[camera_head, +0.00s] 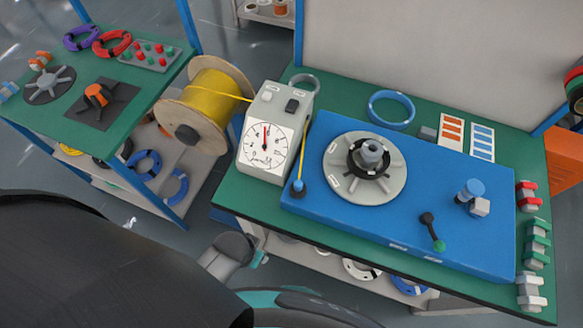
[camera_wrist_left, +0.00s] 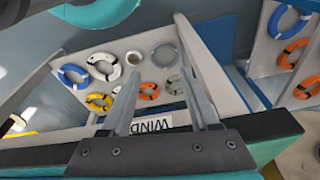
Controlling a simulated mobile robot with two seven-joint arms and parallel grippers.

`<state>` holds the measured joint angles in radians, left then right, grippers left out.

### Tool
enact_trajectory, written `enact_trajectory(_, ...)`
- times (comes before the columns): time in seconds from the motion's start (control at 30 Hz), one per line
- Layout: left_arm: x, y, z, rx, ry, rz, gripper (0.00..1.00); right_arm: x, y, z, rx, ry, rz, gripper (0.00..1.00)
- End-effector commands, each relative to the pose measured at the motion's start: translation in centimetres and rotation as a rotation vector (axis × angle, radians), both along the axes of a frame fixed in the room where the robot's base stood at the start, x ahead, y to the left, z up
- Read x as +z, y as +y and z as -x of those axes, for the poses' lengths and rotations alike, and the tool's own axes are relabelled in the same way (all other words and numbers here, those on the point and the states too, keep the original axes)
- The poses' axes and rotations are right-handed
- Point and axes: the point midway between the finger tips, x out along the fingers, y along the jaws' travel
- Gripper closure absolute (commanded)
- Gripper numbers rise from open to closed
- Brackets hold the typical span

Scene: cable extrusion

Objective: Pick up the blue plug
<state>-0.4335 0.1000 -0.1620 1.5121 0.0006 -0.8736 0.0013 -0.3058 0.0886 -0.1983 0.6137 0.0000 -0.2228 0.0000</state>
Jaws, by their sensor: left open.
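A small blue and white connector-like piece (camera_head: 6,91) sits at the left edge of the left green table, partly cut off; I cannot tell whether it is the blue plug. A small dark and blue plug-like end (camera_head: 298,187) stands at the end of the yellow cable, on the left part of the blue machine plate. My right gripper is not in view.
The main green table (camera_head: 236,190) carries a dial box (camera_head: 262,138), the blue plate (camera_head: 325,205) with a grey rotary wheel (camera_head: 340,175), and red, green and white pieces at the right. A yellow cable spool (camera_head: 210,95) stands between the tables. Coiled rings lie on shelves below.

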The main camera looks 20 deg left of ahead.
Motion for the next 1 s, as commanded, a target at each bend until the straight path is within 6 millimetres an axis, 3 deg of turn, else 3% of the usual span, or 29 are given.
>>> enact_trajectory(0.03, 2.8, -0.2, -1.0, 0.003, -0.016, 0.004, 0.39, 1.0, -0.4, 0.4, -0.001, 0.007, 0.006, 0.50)
enact_trajectory(0.37, 17.4, -1.8, -5.3, 0.026, -0.076, 0.050, 0.39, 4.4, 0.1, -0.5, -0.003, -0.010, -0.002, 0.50)
enact_trajectory(0.53, 26.2, -5.2, -7.9, 0.038, -0.101, 0.151, 0.39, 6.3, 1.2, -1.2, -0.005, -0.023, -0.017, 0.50)
enact_trajectory(0.63, 28.6, -7.4, -8.9, 0.046, -0.077, 0.206, 0.39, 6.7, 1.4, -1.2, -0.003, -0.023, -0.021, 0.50)
enact_trajectory(0.8, 30.7, -10.1, -10.4, 0.064, -0.011, 0.250, 0.39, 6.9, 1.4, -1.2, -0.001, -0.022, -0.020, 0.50)
enact_trajectory(1.0, 31.4, -10.6, -12.2, 0.140, 0.089, 0.207, 0.39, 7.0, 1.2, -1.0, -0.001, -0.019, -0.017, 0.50)
